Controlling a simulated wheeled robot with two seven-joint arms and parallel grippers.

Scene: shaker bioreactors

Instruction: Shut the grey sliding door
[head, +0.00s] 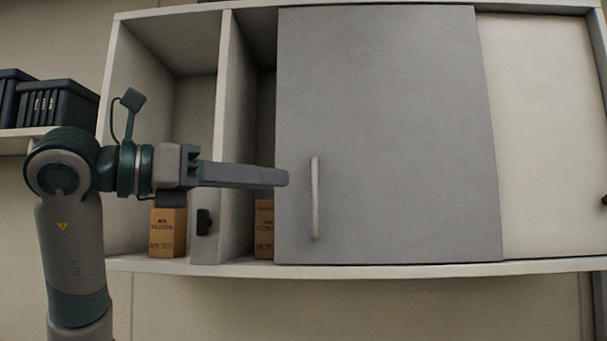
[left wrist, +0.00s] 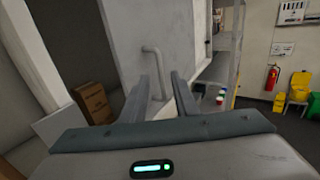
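The grey sliding door (head: 400,110) hangs on a wall cabinet and has a pale vertical bar handle (head: 315,198) near its left edge. A narrow opening shows between the door's left edge and a cabinet divider. My left gripper (head: 286,178) reaches in from the left, with its fingertips over the door's left edge, short of the handle in the picture. In the left wrist view its two fingers (left wrist: 160,82) stand apart with nothing held. The handle (left wrist: 152,65) shows just beyond them, in line with the gap. My right gripper is not in view.
The cabinet's left bay is open, with a brown box (head: 167,230) inside. Another box (head: 264,228) shows in the narrow opening. A cream panel (head: 540,120) is at the right. A dark bin (head: 58,103) stands on a shelf at the left. The wrist view shows a fire extinguisher (left wrist: 271,77).

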